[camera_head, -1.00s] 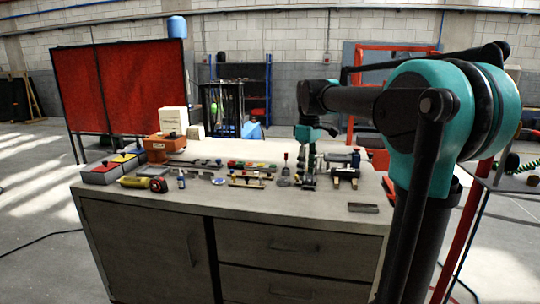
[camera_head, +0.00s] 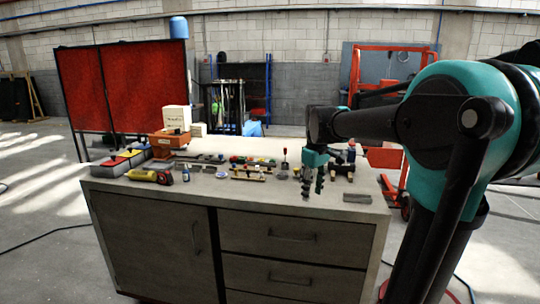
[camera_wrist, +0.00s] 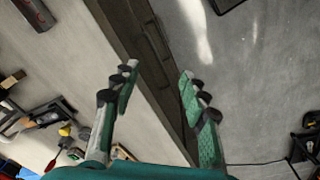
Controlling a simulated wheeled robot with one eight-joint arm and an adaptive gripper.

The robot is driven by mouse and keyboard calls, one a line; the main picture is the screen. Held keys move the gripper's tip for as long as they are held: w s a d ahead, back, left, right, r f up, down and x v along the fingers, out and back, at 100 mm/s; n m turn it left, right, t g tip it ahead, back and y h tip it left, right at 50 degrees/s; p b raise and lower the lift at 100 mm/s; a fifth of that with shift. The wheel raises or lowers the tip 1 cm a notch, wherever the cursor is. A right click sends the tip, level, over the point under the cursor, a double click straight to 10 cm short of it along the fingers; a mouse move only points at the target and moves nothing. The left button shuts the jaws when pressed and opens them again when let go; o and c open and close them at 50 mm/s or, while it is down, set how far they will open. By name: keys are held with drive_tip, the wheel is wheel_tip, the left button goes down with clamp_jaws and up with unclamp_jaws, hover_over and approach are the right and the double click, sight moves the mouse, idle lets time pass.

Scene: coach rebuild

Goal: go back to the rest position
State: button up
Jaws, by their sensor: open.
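My gripper (camera_head: 313,188) hangs fingers down over the front right part of the workbench (camera_head: 270,190). Its two fingers are apart with nothing between them. In the wrist view the open fingers (camera_wrist: 158,75) frame the bench's front edge, drawer front and the grey floor beyond. My arm reaches in from the right of the head view, with its teal elbow high at the right.
Tools and small parts lie on the bench: a yellow tape-like tool (camera_head: 145,175), a small blue bottle (camera_head: 186,174), and a dark flat bar (camera_head: 357,198) right of my gripper. A red trolley (camera_head: 385,155) stands behind. Bare floor lies in front.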

drive_tip(key=s+d+f+m+t, duration=0.1)
drive_tip(key=s+f+m, duration=0.3)
drive_tip(key=s+f, duration=0.5)
drive_tip(key=s+d+f+m+t, duration=0.2)
drive_tip(key=s+d+f+m, duration=0.2)
drive_tip(key=s+f, duration=0.6)
wheel_tip(320, 180, down, 2)
drive_tip(key=shift+s+f, duration=0.15)
drive_tip(key=shift+s, duration=0.1)
idle(0.5)
